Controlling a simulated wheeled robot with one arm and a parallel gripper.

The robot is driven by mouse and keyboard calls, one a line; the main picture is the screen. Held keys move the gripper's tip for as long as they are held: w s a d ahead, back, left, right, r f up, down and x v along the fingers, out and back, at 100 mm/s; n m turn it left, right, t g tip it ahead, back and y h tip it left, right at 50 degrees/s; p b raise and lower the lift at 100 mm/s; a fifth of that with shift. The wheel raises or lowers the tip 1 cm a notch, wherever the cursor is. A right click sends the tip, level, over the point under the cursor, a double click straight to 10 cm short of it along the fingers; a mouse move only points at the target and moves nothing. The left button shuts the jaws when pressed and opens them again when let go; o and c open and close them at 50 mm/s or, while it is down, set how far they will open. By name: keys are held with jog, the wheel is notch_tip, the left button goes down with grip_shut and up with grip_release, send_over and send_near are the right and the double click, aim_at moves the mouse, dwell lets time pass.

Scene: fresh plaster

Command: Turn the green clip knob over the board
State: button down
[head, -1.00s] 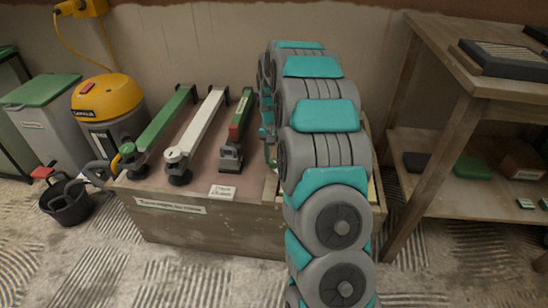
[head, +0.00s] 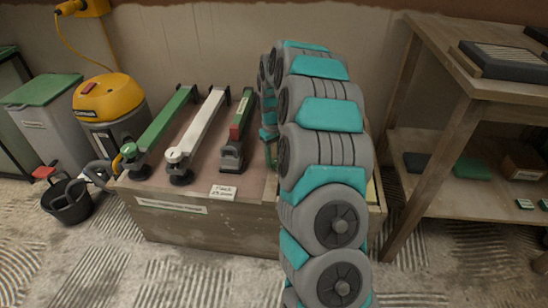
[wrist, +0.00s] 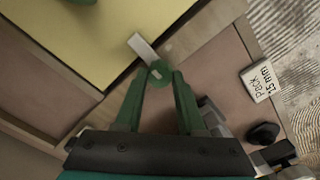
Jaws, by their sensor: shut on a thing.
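The green clip knob (wrist: 160,76) is round, with a pale flat bar (wrist: 142,47) extending from it toward the upper left in the wrist view. The bar's end appears to overlap the edge of the yellow board (wrist: 95,40). My gripper (wrist: 160,80) has its green fingers closed around the knob, one on each side. In the head view my arm hides the knob and gripper, and only a sliver of the yellow board (head: 372,190) shows.
The wooden bench (head: 225,232) holds a green-topped tool (head: 165,122), a white one (head: 200,125) and a green-and-red one (head: 237,130). A label card (wrist: 260,79) lies nearby. A wooden shelf (head: 440,108) stands right; a yellow vacuum (head: 108,98) and black bucket (head: 70,205) stand left.

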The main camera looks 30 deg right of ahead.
aim_at(274, 161)
jog(key=shift+n, duration=0.4)
jog(key=c, duration=0.5)
grip_release()
notch_tip(274, 161, up, 8)
jog(key=shift+f, duration=0.1)
dwell(0.3)
jog(key=shift+a, duration=0.1)
